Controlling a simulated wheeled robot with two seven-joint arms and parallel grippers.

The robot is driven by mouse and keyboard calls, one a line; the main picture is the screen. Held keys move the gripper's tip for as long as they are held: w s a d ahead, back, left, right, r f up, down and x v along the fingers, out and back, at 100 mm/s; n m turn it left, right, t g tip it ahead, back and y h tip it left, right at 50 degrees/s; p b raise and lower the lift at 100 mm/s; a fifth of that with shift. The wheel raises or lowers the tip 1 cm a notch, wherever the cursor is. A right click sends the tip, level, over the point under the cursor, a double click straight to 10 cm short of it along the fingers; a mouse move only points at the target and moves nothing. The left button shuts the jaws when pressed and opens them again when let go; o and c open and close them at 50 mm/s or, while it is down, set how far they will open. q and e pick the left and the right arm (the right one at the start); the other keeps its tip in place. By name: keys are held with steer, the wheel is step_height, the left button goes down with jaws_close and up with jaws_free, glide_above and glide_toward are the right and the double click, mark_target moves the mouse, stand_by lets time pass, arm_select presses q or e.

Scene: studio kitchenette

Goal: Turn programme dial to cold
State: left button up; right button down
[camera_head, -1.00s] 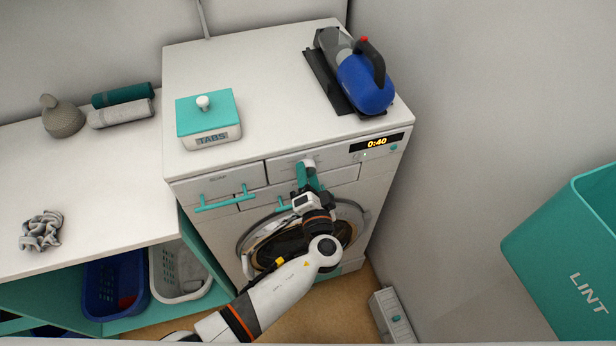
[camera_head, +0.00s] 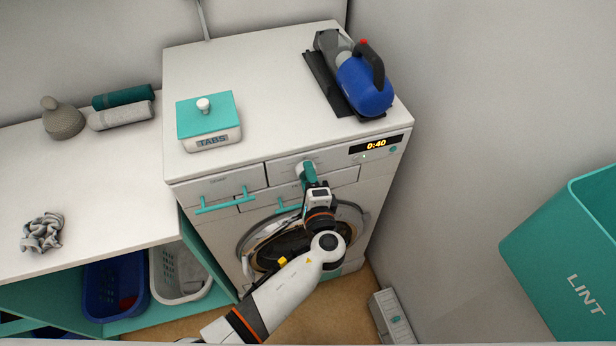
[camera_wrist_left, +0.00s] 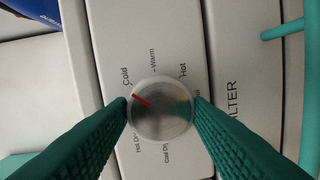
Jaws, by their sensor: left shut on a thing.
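The programme dial (camera_wrist_left: 162,112) is a round silver knob in the left wrist view. Its red pointer mark points up and left, close to the word Cold and slightly below it. Warm and Hot are printed farther around the top, and dry programmes below. My left gripper (camera_wrist_left: 161,110) is shut on the dial, with one green finger against each side. In the head view the left gripper (camera_head: 308,172) is at the washer's front panel and partly hides the dial. My right gripper is not in view.
The washer (camera_head: 260,100) bears a TABS box (camera_head: 210,128) and a blue handheld appliance (camera_head: 365,88). Its display (camera_head: 376,145) reads 0:40. Teal handles (camera_head: 225,201) stick out left of the dial. A wall and a LINT bin (camera_head: 570,260) stand to the right.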

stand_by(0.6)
arm_select(q)
steer(key=o, duration=1)
steer(key=shift+s, duration=0.1)
steer(key=b+v, duration=0.4)
steer(key=v, duration=0.8)
